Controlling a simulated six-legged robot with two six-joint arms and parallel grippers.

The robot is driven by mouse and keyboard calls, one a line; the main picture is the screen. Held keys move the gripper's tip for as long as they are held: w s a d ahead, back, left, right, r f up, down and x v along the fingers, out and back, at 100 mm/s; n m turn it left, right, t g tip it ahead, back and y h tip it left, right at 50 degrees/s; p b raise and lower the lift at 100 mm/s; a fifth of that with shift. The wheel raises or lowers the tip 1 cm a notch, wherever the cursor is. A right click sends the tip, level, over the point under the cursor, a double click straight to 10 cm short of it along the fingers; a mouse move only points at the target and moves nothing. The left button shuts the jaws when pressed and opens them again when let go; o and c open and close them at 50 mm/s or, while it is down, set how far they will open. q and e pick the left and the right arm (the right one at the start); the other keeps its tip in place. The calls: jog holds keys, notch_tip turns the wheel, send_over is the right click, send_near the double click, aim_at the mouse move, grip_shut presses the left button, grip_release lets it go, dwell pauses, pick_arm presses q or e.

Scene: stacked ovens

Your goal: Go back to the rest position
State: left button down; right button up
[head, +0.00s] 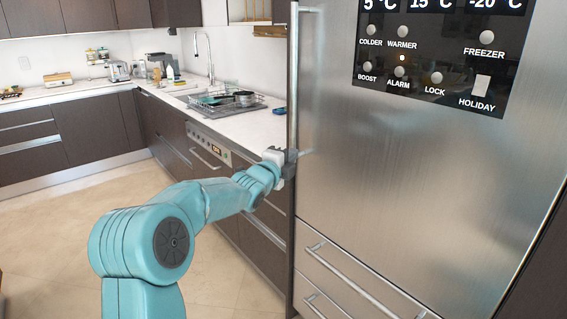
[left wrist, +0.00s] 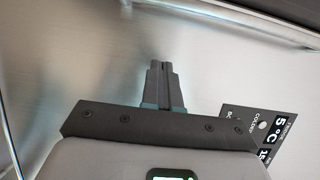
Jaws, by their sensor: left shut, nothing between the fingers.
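My left gripper (head: 291,157) is at the end of the teal left arm, close to the left edge of the steel fridge (head: 430,190) and its vertical handle (head: 294,70). In the left wrist view the two dark fingers (left wrist: 160,68) are together with nothing between them, in front of the steel door surface (left wrist: 100,60). I cannot tell whether the fingers touch the door or handle. My right gripper is not in view.
The fridge has a control panel (head: 440,50) at the top and drawers with bar handles (head: 365,282) below. A counter (head: 235,125) with a dish rack (head: 225,104) and sink runs along the left. The tiled floor (head: 60,230) is open at left.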

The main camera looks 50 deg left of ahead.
pick_arm(q)
jog(key=shift+s+a, duration=0.1)
jog(key=shift+s, duration=0.75)
